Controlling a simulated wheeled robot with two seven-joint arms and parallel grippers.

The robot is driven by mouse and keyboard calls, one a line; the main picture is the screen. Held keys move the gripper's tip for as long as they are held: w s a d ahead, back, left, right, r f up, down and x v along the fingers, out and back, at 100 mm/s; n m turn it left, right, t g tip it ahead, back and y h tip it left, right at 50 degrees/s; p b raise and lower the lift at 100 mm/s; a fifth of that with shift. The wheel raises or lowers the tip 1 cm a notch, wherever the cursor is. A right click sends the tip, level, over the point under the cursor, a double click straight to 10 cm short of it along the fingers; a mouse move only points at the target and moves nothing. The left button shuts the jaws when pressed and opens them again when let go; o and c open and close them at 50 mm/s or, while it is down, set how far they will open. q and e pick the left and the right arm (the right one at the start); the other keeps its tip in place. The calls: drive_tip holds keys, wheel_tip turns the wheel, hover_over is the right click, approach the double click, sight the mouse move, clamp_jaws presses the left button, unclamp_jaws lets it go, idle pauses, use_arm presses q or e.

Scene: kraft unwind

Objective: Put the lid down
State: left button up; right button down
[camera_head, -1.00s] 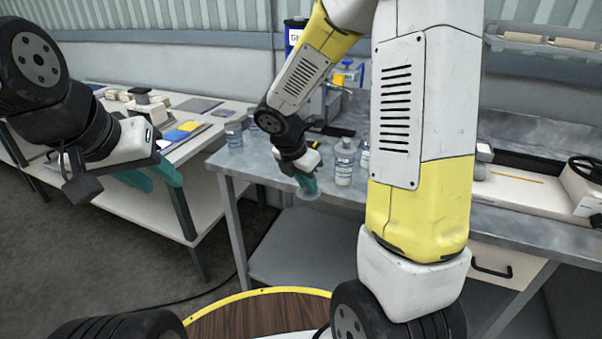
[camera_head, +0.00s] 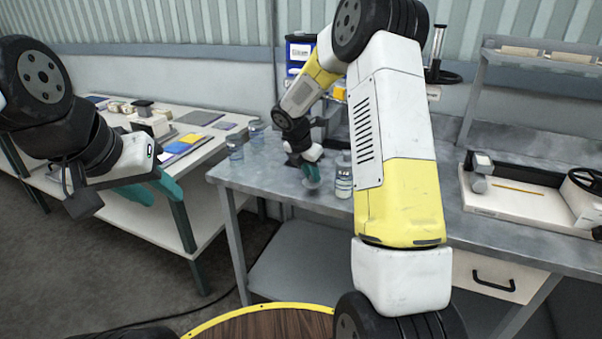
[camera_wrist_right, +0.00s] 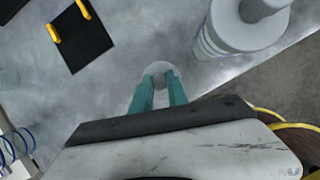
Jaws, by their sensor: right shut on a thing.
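My right gripper (camera_head: 312,170) is over the metal bench, its teal fingers pointing down. In the right wrist view it is shut (camera_wrist_right: 158,85) on a small round grey lid (camera_wrist_right: 158,68). In the head view the lid (camera_head: 312,184) shows small and partly hidden at the fingertips, close to the bench top; I cannot tell whether it touches. My left gripper (camera_head: 152,192) is open and empty, in front of the white table.
The metal bench (camera_head: 265,185) has bare room around the gripper. Two more jars (camera_head: 235,152) stand at its left end. A black pad with yellow parts (camera_wrist_right: 82,38) lies nearby. The white table (camera_head: 140,215) holds cards and blocks. A cream machine (camera_head: 530,200) stands at right.

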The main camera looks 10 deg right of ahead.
drive_tip(key=shift+f, duration=1.2)
drive_tip(key=shift+f, duration=0.15)
drive_tip(key=c, duration=1.3)
unclamp_jaws()
